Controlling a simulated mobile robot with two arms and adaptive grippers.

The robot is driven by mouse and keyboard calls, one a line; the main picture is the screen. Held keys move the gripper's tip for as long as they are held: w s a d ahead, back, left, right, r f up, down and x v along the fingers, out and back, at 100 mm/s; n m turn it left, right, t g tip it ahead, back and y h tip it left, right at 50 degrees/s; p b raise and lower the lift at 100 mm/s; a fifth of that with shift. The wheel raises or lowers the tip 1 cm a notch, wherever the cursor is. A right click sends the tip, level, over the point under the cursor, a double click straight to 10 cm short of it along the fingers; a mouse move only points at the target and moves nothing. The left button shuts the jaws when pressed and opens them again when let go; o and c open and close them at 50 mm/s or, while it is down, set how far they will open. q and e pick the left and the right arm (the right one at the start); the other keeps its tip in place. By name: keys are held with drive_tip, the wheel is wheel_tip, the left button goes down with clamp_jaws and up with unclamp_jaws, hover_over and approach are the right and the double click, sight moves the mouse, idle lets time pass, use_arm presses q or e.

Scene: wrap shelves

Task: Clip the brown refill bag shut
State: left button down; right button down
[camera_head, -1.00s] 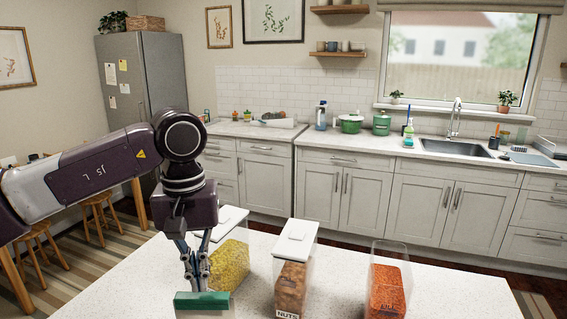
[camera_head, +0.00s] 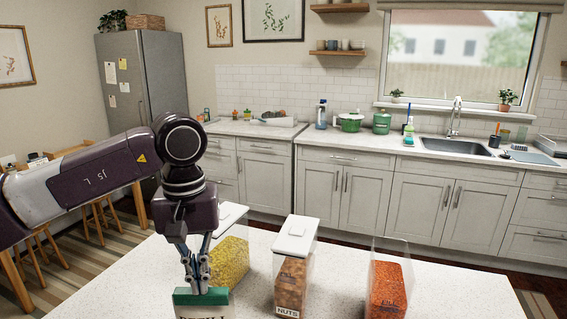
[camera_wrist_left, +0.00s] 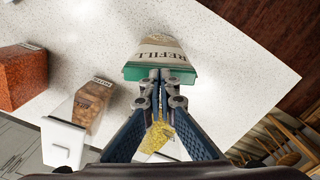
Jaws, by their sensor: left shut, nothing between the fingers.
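The refill bag (camera_head: 203,313), pale with dark REFILL lettering, stands at the front edge of the head view, its lower part cut off. In the left wrist view the bag (camera_wrist_left: 162,46) looks tan. A green strip (camera_head: 190,298) runs across its top; it also shows in the wrist view (camera_wrist_left: 135,72). I cannot tell whether the strip is a clip or part of the bag. My left gripper (camera_head: 199,289) points down with its fingertips together at the strip; in the wrist view the gripper (camera_wrist_left: 157,77) overlaps it. Contact is unclear. My right gripper is out of view.
On the white counter (camera_head: 345,290), a yellow-filled container (camera_head: 230,262), a nuts container (camera_head: 291,280) and an orange-filled container (camera_head: 387,290) stand right of the bag. Counter space between the nuts and orange containers is clear. The sink (camera_head: 456,146) lies far behind.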

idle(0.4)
use_arm(q)
drive_tip(key=shift+r+p, duration=2.75)
drive_tip(key=shift+r, duration=0.75)
